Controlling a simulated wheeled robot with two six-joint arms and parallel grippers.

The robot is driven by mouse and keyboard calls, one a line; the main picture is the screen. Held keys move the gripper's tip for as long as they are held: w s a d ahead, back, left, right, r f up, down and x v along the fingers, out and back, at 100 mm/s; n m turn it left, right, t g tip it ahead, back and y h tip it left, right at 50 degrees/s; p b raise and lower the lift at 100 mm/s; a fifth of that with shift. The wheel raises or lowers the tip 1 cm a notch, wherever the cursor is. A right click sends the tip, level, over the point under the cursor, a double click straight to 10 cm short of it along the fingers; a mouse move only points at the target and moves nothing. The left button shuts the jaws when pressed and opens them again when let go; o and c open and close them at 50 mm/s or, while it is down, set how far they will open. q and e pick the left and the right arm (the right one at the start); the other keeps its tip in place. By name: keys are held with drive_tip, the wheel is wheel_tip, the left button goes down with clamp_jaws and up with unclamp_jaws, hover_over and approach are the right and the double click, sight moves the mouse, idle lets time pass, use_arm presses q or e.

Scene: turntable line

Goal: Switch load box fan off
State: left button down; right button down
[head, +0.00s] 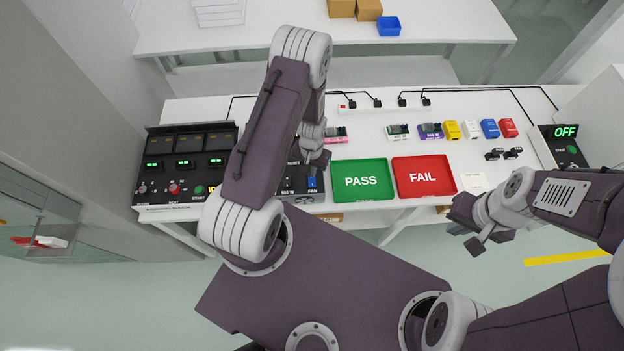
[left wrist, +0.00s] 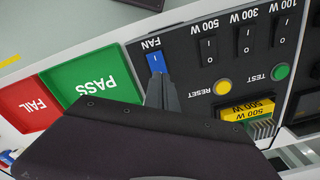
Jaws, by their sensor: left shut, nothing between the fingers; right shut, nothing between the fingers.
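The load box (head: 288,186) is a dark panel on the white bench, partly hidden by my left arm. Its blue FAN rocker switch (head: 312,183) sits at the panel's right end; it also shows in the left wrist view (left wrist: 154,61), with a white mark on it. The pressed side is not clear. My left gripper (head: 318,163) is shut and empty, just over the FAN switch. In the left wrist view its fingertips (left wrist: 160,80) are right at the blue rocker; I cannot tell whether they touch it. My right gripper (head: 466,234) is shut and empty, off the bench's front edge.
Black 500 W, 300 W and 100 W switches (left wrist: 208,49) stand beside FAN, with a yellow RESET button (left wrist: 222,87) and green TEST button (left wrist: 281,71) near. A green PASS tray (head: 361,193) and red FAIL tray (head: 423,189) lie right of the box.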

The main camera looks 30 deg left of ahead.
use_arm(q)
drive_tip(key=shift+f+b, duration=0.8)
drive_tip(key=shift+f, duration=0.1)
idle(0.6)
drive_tip(key=shift+r, duration=0.1)
wheel_tip(320, 180, up, 7)
drive_tip(key=p, duration=0.5)
drive_tip(key=shift+p, duration=0.4)
